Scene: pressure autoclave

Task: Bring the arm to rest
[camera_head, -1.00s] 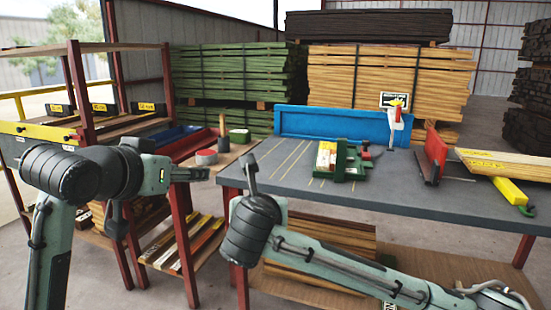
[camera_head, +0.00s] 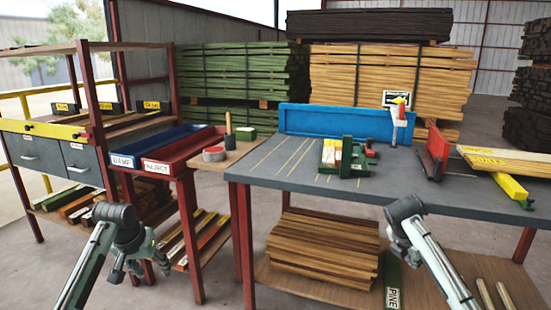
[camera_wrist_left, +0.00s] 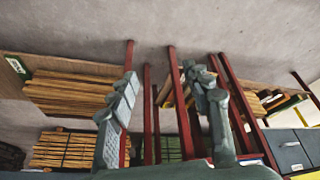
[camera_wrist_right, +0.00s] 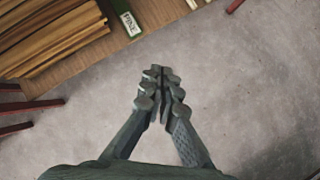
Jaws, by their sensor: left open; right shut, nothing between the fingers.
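My left arm shows low at the left of the head view, bent downward, with its gripper (camera_head: 132,262) in front of the lower shelves. In the left wrist view its two fingers (camera_wrist_left: 163,85) are spread apart with nothing between them. My right arm (camera_head: 425,250) shows at the lower right of the head view, bent in front of the worktable's edge. In the right wrist view the right gripper (camera_wrist_right: 158,80) is shut, its fingertips together and empty over bare concrete floor. Its fingertips cannot be made out clearly in the head view.
The grey worktable (camera_head: 455,215) carries a green holder with blocks (camera_head: 345,157) and a red fence (camera_head: 433,152). Blue (camera_head: 160,140) and red (camera_head: 180,158) trays stand left of it. Planks (camera_head: 320,245) and a green PINE marker (camera_head: 393,283) are on the lower shelf.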

